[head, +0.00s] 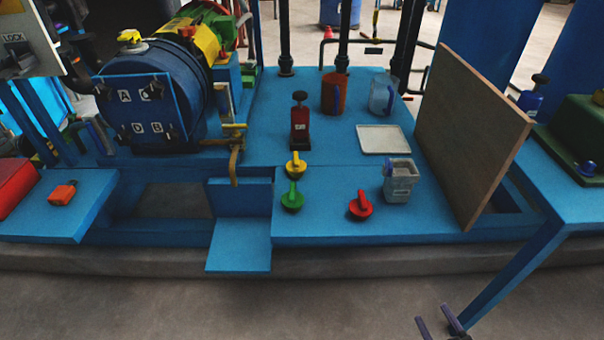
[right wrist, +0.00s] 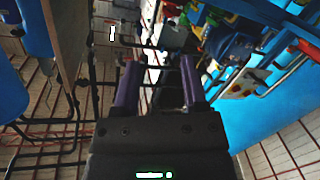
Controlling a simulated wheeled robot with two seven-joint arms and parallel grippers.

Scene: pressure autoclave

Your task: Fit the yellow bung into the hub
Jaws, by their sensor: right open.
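The yellow bung (head: 296,167) stands on the blue bench, with a round base and a handle on top. A green bung (head: 292,199) and a red bung (head: 361,206) of like shape stand near it. The blue drum-shaped autoclave (head: 150,100) is at the left, its front marked with letters. I cannot tell for sure which part is the hub. My right gripper (head: 434,317) is at the bottom right, below and in front of the bench, far from the bung. It is open and empty, as the right wrist view (right wrist: 159,75) shows. My left gripper is not in view.
A leaning board (head: 470,130) stands at the bench's right side. A grey bin (head: 400,180), white tray (head: 383,139), red bottle (head: 300,125), brown mug (head: 335,93) and clear jug (head: 382,95) stand on the bench. A brass pipe (head: 235,160) hangs beside the autoclave.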

